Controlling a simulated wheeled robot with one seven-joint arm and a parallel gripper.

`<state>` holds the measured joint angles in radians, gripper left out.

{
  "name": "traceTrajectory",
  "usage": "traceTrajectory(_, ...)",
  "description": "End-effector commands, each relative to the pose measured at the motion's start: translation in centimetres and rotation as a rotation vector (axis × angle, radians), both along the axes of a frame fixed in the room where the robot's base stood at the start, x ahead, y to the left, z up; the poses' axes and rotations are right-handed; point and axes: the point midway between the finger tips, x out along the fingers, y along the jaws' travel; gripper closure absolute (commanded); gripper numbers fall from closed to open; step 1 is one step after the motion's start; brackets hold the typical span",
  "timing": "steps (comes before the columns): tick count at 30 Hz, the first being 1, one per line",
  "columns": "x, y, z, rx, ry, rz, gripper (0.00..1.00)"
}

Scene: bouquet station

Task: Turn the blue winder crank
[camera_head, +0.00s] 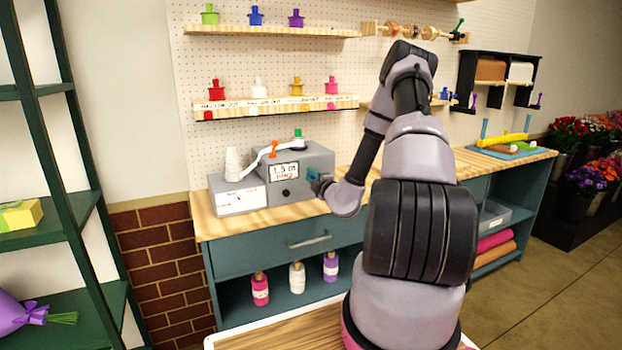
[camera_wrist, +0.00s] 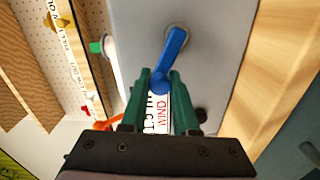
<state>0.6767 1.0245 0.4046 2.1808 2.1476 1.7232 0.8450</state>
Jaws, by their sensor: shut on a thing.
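The green fingers are shut on that handle end, one on each side. In the head view the grey winder box (camera_head: 296,182) stands on the counter, with a "1.5 cm" label on its front. The crank itself is hidden in the head view by my gripper.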

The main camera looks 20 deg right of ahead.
Motion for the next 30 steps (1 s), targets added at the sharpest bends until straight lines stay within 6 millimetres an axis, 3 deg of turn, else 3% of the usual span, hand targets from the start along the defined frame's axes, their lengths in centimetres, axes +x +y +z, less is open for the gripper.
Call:
traceTrajectory(10,-0.1,-0.2,-0.1,0.002,0.002,-0.004,1.00)
traceTrajectory(11,-0.1,-0.2,-0.1,0.002,0.002,-0.004,0.64)
traceTrajectory(12,-0.1,-0.2,-0.1,0.002,0.002,-0.004,0.49)
traceTrajectory(13,-0.1,-0.2,-0.1,0.002,0.001,-0.003,0.42)
traceTrajectory(23,-0.2,-0.1,0.0,0.001,0.001,-0.001,0.42)
traceTrajectory(30,-3.4,-0.3,-0.1,0.003,0.004,-0.004,0.42)
